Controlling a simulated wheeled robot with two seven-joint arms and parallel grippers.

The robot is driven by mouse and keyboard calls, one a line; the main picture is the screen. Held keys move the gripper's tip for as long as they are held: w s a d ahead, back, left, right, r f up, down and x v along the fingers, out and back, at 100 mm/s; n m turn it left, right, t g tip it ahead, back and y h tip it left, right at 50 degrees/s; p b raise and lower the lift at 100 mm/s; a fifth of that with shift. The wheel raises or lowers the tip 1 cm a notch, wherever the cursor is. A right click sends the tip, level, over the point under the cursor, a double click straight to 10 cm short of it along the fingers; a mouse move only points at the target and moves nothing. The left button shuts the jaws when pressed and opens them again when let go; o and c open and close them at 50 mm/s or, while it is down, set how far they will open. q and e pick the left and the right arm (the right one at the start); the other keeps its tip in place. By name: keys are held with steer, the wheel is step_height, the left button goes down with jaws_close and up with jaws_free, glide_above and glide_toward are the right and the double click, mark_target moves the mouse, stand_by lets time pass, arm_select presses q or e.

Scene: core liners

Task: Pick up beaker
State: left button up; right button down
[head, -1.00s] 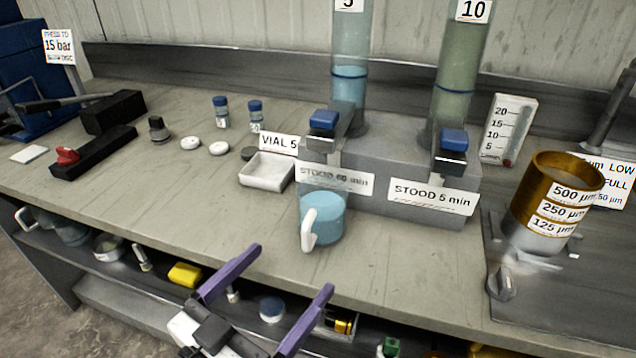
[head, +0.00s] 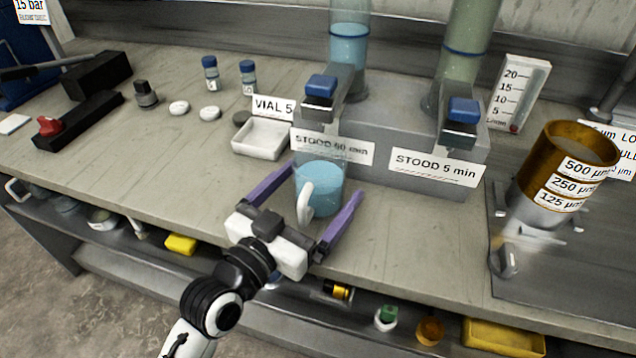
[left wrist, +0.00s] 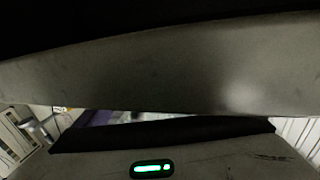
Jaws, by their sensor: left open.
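The beaker (head: 326,190) holds blue liquid and stands upright on the bench in front of the "STOOD 60 min" sign. Its white handle (head: 305,203) faces the front edge. My left gripper (head: 318,183) is open, its two purple fingers spread on either side of the beaker, one to the left and one to the right. I cannot tell whether a finger touches it. The left wrist view is mostly blocked by grey and dark surfaces, and the beaker cannot be made out there. My right gripper is not in view.
Behind the beaker stands a grey block (head: 385,150) with two tall cylinders and blue-capped taps. A white tray (head: 262,139) is at the back left. A brass sieve stack (head: 562,170) stands at the right.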

arm_select(q)
steer(key=c, duration=1.2)
steer(key=shift+r, duration=0.1)
